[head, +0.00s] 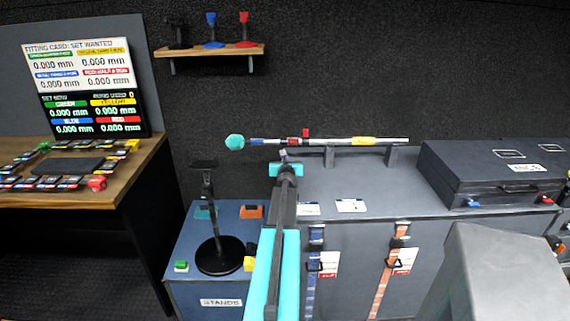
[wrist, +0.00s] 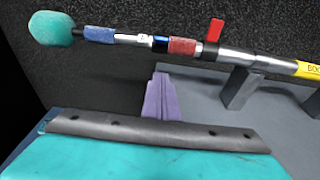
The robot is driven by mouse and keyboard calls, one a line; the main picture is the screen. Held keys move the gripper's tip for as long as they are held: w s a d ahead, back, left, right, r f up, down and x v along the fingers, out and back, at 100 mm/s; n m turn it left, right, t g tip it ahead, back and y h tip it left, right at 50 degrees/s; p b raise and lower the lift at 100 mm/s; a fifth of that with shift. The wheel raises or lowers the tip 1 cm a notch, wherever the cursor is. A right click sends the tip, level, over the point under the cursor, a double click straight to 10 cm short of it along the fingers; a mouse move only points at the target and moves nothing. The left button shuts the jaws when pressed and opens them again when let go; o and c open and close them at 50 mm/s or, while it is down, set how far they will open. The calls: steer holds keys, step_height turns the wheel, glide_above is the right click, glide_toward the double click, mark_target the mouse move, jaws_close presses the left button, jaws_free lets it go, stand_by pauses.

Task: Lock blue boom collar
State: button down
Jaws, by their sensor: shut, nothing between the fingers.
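The boom pole (head: 330,141) lies level on grey supports, with a teal ball at its left end (wrist: 50,28). Near the ball is a muted blue sleeve (wrist: 99,35), also in the head view (head: 257,141). Farther right is a short bright blue band (wrist: 160,42) beside a red sleeve (wrist: 183,47). I cannot tell which blue part is the collar. A red lever (wrist: 214,30) stands up right of the red sleeve; no blue lever shows. My gripper (wrist: 160,78) is shut and empty, its purple fingers below the pole near the bright blue band, apparently apart from it.
A dark case (head: 490,175) sits on the grey counter at right. A black stand (head: 216,255) is on the low blue cabinet. A wall shelf (head: 208,52) holds blue and red items. A fitting card screen (head: 85,85) stands on the wooden desk at left.

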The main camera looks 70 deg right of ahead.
steer(key=shift+w+d+r+p, duration=0.3)
steer(key=shift+d+r+p, duration=0.4)
steer(key=shift+d+r, duration=0.15)
steer(key=shift+w+d+r+p, duration=0.3)
steer(key=shift+d+r+p, duration=0.4)
steer(key=shift+r, duration=0.1)
steer(key=shift+r+y+p, duration=0.3)
steer(key=shift+p, duration=0.65)
